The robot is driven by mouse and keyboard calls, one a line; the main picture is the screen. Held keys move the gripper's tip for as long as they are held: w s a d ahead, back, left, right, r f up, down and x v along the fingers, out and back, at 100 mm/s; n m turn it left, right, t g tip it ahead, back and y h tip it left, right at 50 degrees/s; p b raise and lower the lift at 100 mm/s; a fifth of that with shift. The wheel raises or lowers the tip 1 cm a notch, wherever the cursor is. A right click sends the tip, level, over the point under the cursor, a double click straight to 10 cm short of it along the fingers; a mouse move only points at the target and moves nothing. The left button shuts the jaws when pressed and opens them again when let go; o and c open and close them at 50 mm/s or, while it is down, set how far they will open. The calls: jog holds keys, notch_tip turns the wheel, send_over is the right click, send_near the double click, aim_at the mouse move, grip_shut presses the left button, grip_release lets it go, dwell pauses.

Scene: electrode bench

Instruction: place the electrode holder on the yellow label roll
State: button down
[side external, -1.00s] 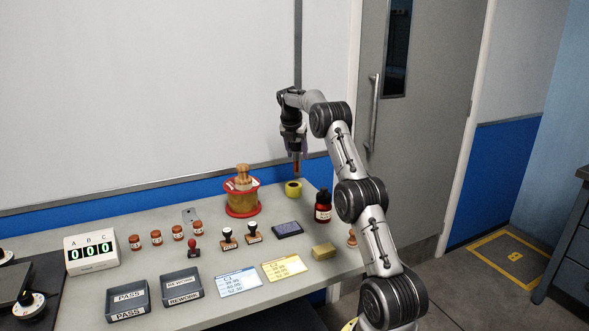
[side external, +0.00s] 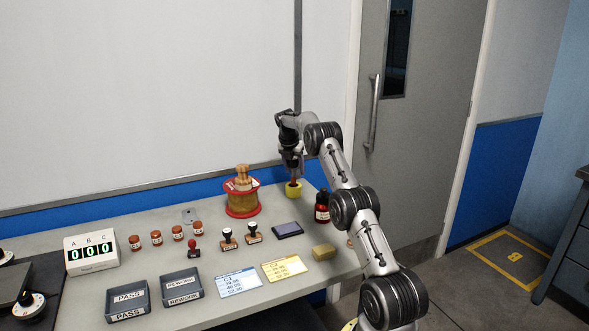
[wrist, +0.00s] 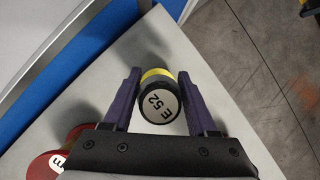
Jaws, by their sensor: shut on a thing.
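In the wrist view the holder's dark round end, marked E 52 (wrist: 160,110), sits between the two purple fingers. The yellow roll (wrist: 157,73) shows partly behind it, mostly hidden by the holder. The holder's lower end is at the roll's top in the side view; I cannot tell whether it rests on it.
A red-flanged spool (side external: 242,207) with a wooden knob stands left of the roll. Stamps, an ink pad (side external: 287,229) and trays lie nearer the front. The bench's back edge is close.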

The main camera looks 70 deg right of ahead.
jog(key=shift+c, duration=1)
grip_release()
jog(key=shift+f, duration=0.15)
jog(key=v, duration=1.2)
jog(key=a+r+m+t+y, duration=0.15)
jog(key=a+r+m, duration=0.35)
jog(key=a, duration=1)
jog(key=a+r+m+t, duration=0.25)
jog(key=a+r, duration=0.45)
jog(key=a, duration=0.8)
jog(key=s+a+f+m+y, duration=0.15)
jog(key=s+a+m, duration=0.35)
jog(key=s+a, duration=0.75)
jog(key=s+a+f+m+t+y, duration=0.1)
jog(key=s+a+f+m, duration=0.4)
jog(key=s+a+f, duration=0.3)
jog(key=shift+s+a+f+t+y, duration=0.3)
jog(key=shift+s+a+f, duration=0.1)
jog(key=shift+s+a, duration=0.3)
